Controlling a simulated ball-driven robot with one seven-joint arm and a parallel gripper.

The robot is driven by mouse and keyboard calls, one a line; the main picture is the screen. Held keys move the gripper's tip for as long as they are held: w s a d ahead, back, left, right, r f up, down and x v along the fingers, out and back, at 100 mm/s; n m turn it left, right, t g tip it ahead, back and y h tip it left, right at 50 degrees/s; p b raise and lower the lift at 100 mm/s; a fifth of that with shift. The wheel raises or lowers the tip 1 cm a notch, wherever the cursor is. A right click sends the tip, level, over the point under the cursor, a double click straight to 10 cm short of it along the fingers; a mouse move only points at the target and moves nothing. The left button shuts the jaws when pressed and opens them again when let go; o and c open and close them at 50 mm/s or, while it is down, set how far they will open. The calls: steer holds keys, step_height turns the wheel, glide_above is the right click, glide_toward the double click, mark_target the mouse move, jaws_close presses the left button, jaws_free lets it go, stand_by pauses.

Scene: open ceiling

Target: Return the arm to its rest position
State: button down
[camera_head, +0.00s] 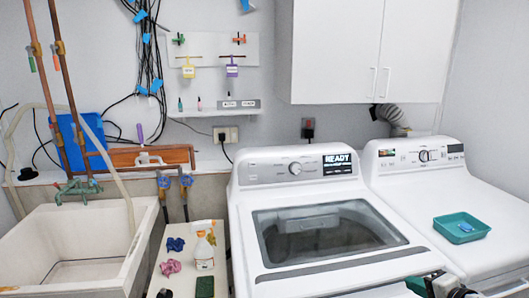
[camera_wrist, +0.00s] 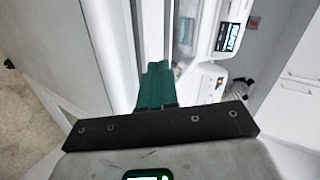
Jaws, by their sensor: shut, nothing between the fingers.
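My gripper (camera_wrist: 157,70) shows in the wrist view with its green fingers together and nothing between them. In the head view, part of my gripper (camera_head: 416,286) and wrist shows at the bottom edge, in front of the washer's right front corner. The rest of my arm is out of frame. I cannot tell whether the gripper touches the washer (camera_head: 330,276).
A dryer (camera_head: 440,187) stands right of the washer, with a teal tray (camera_head: 462,228) on top. A white cabinet (camera_head: 340,50) hangs above.

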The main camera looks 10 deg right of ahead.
steer(key=s+a+f+n+g, duration=0.5)
steer(key=s+a+f+n, duration=0.1)
steer(key=s+a+f, duration=0.55)
steer(key=s+a+f+n+g, duration=0.1)
steer(key=s+n+g, duration=0.1)
steer(key=s, duration=0.5)
steer(key=s+a+f+n+g, duration=0.1)
steer(key=s+f+n+g, duration=0.1)
steer(key=s, duration=0.6)
steer(key=s+a+f+n+g+h, duration=0.1)
steer(key=s+a+f+n+g, duration=0.1)
steer(key=s+n, duration=0.2)
steer(key=s, duration=0.3)
steer(key=shift+s+n, duration=0.2)
steer(key=shift+n, duration=0.1)
steer(key=shift+a, duration=0.1)
